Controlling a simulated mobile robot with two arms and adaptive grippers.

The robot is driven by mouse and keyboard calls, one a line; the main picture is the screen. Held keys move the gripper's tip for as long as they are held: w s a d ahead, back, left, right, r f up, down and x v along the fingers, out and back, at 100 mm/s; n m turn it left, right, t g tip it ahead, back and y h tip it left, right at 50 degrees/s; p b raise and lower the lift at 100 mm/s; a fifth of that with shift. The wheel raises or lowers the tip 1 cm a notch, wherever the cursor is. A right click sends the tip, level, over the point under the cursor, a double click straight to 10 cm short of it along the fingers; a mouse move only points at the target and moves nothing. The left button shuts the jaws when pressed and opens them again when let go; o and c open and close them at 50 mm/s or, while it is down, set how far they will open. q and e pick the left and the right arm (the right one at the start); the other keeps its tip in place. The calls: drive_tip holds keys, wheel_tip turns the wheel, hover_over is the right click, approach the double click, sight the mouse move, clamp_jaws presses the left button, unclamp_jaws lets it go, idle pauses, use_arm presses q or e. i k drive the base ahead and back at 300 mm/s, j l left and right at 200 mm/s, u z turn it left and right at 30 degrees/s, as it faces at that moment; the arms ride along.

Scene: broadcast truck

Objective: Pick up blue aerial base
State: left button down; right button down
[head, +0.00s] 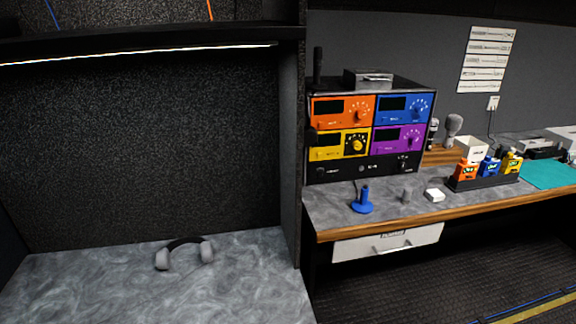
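The blue aerial base (362,203) stands upright on the grey worktop of the right-hand desk, near its front left. It has a round flat foot and a short stem. It is in front of the rack of coloured radio units and nothing covers it. Neither of my grippers shows in the head view.
The rack (371,172) stands behind the base. A dark partition (293,160) rises to the left. Headphones (185,252) lie on the left counter.

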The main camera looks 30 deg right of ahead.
sight(361, 206)
drive_tip(key=z, duration=1.4)
